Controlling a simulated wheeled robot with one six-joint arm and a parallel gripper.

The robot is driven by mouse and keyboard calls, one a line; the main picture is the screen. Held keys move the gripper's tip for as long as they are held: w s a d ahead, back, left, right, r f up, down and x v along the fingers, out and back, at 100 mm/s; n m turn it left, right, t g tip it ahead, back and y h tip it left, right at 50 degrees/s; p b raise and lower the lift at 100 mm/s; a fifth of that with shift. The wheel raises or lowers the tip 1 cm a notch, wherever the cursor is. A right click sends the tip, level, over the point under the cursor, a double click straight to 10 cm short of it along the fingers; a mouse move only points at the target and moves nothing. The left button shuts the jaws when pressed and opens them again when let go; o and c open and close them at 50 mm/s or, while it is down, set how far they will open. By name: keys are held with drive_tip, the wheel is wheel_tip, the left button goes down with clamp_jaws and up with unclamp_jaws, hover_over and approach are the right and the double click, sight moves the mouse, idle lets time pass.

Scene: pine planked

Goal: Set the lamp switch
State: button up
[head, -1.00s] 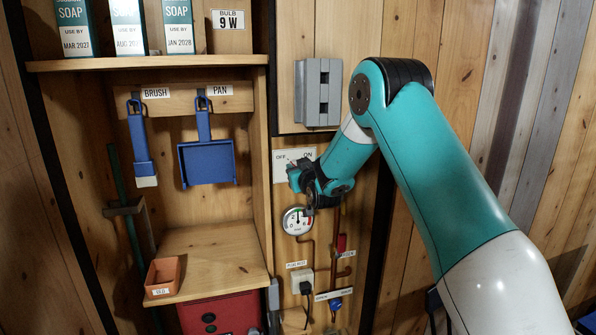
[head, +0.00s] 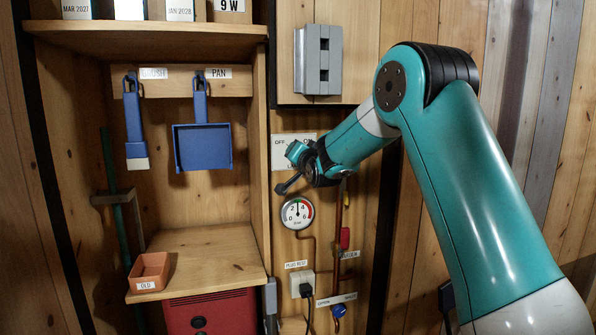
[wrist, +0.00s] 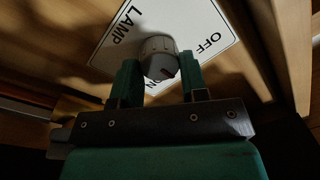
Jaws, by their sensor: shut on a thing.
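The lamp switch is a round grey-white knob (wrist: 158,56) on a white plate (wrist: 190,22) lettered OFF, ON and LAMP. A small reddish mark shows on the knob's face; I cannot tell for sure which word it points at. In the wrist view my gripper (wrist: 159,66) has its two green fingers on either side of the knob, shut on it. In the head view the plate (head: 281,160) is on the wooden wall, partly covered by my gripper (head: 297,152), which also hides the knob.
A pressure gauge (head: 297,213) with a pipe sits just below the switch. A grey block (head: 318,60) is mounted above it. To the left, a cubby holds a blue brush (head: 135,120), a blue pan (head: 203,147) and an orange tray (head: 150,270). A socket (head: 302,284) is lower down.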

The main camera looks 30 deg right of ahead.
drive_tip(key=shift+f+m+h+b, duration=0.15)
drive_tip(key=shift+m+h+b, duration=0.25)
drive_tip(key=shift+m+b, duration=4.05)
drive_tip(key=o, duration=0.9)
drive_tip(key=b+v, duration=0.4)
drive_tip(key=v, duration=1.3)
drive_tip(key=shift+s, duration=0.2)
